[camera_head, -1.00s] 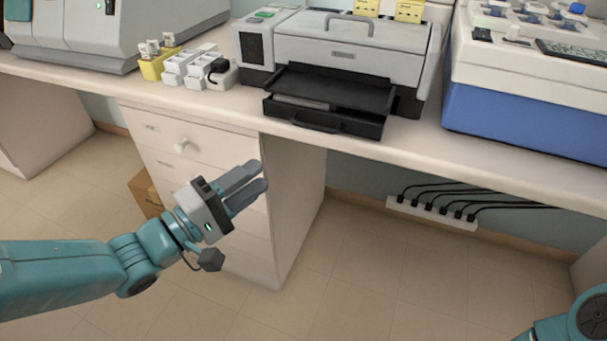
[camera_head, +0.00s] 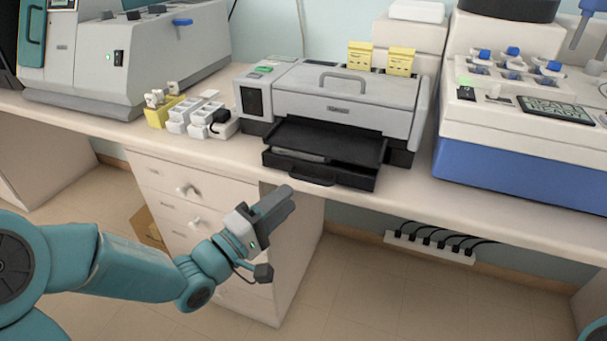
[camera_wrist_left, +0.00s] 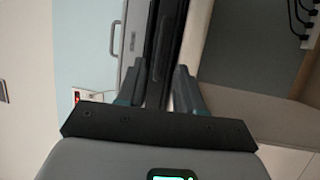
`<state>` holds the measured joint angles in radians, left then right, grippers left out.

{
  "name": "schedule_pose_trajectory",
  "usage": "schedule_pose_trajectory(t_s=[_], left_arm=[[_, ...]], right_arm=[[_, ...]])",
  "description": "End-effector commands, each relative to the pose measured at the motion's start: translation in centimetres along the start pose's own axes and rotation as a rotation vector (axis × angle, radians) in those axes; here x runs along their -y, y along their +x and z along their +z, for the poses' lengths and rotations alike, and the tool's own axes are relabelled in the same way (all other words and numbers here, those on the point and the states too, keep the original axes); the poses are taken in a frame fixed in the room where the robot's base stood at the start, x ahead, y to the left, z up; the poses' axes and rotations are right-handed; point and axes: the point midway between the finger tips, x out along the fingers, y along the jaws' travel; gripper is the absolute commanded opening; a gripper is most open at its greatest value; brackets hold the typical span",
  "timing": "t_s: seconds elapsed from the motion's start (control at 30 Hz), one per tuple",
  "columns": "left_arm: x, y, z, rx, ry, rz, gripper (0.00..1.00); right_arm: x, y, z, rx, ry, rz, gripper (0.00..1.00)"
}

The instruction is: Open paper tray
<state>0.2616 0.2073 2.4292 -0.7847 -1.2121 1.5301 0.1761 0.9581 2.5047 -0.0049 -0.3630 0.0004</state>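The grey printer (camera_head: 350,98) stands on the bench. Its black paper tray (camera_head: 352,176) juts out at the front, with a flat black cover above and a handle (camera_head: 312,181) low on its front face. A light strip shows in the gap under the cover. My left gripper (camera_head: 287,195) is below and in front of the tray, near the bench edge, apart from the handle. In the left wrist view its two fingers (camera_wrist_left: 158,88) are spread with nothing held, and the dark tray (camera_wrist_left: 160,45) shows beyond them. My right gripper is out of view.
White and yellow slide holders (camera_head: 200,115) stand left of the printer. A blue and white machine (camera_head: 520,150) stands to its right. The drawer cabinet (camera_head: 165,175) with knobs is under the bench. A power strip (camera_head: 430,247) is on the wall below.

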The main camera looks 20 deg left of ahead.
Motion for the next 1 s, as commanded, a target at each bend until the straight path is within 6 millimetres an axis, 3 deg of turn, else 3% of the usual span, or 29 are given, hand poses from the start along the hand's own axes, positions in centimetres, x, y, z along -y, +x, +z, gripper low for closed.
schedule_pose_trajectory(t_s=[0.1,0.3,0.67,0.7,0.8,1.0], left_arm=[[0.0,2.7,0.1,0.004,0.000,0.001,0.36],[0.0,5.4,0.1,0.002,0.000,0.001,0.36],[0.0,6.2,0.0,-0.001,-0.001,-0.001,0.36],[0.0,6.2,0.0,-0.001,-0.001,-0.001,0.33],[0.0,6.2,0.0,-0.001,-0.001,0.000,0.00],[0.0,6.2,0.0,-0.001,-0.001,0.000,0.00]], right_arm=[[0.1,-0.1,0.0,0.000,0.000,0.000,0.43],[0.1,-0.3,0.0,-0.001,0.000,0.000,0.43],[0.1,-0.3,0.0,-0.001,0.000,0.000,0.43],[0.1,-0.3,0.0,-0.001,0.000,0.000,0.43],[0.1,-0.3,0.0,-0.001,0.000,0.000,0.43],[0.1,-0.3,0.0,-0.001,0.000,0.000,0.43]])
